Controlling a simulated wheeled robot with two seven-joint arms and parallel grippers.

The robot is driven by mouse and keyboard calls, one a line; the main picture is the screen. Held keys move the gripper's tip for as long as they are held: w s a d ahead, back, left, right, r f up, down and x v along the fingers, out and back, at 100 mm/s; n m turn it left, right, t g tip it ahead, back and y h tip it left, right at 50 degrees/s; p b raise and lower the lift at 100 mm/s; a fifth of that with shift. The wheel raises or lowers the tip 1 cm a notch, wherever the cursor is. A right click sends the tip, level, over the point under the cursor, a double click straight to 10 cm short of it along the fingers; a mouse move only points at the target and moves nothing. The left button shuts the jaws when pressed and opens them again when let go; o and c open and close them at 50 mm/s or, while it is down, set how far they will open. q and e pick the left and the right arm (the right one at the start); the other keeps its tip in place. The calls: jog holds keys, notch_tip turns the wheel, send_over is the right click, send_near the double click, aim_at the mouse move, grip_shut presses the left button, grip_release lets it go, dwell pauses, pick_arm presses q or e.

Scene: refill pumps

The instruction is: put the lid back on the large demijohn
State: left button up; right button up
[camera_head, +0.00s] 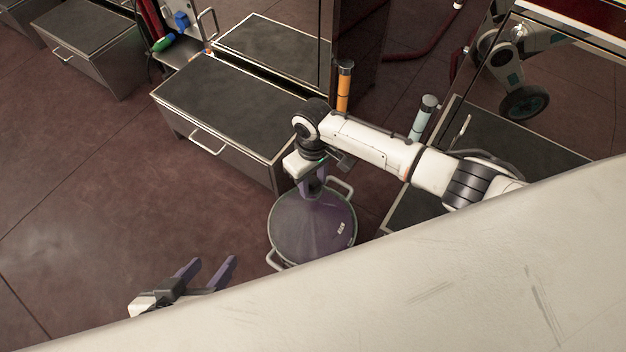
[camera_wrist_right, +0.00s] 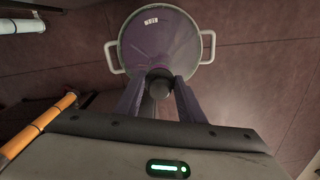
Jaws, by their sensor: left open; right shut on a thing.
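The large demijohn (camera_head: 312,232) is a round, dark purple vessel with a pale rim and two side handles, standing on the floor below my right arm. It also shows in the right wrist view (camera_wrist_right: 160,42), at the top. My right gripper (camera_head: 313,180) points down over the demijohn's top. In the right wrist view its purple fingers are shut on a small dark round lid (camera_wrist_right: 159,88). The fingers hide part of the lid and the demijohn's neck, so I cannot tell whether they touch. My left gripper (camera_head: 213,262) is open and empty, left of the demijohn.
A dark-topped metal cabinet (camera_head: 220,105) stands behind the demijohn. An orange cylinder (camera_head: 344,90) and a pale blue cylinder (camera_head: 423,118) stand behind my right arm. The floor (camera_head: 110,210) on the left is clear.

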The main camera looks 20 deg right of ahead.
pick_arm(q)
jog(key=shift+r+p, duration=0.4)
jog(key=shift+r, duration=0.05)
dwell(0.6)
pick_arm(e)
jog(key=shift+f, duration=0.1)
jog(key=o, duration=1.6)
pick_arm(q)
jog(key=shift+f, duration=0.1)
pick_arm(e)
jog(key=shift+r+p, duration=0.45)
notch_tip(320, 180, up, 2)
jog(key=shift+p, duration=1.15)
pick_arm(q)
jog(key=shift+t+y, duration=0.4)
jog(key=shift+y, duration=0.2)
jog(key=shift+s+a+r+p, duration=0.4)
jog(key=shift+a+r+p, duration=0.4)
jog(key=shift+p, duration=0.4)
jog(key=shift+s+a+r+p, duration=0.35)
jog(key=shift+a+r+p, duration=0.25)
jog(key=shift+a+p, duration=0.5)
pick_arm(e)
jog(key=shift+r, duration=2.1)
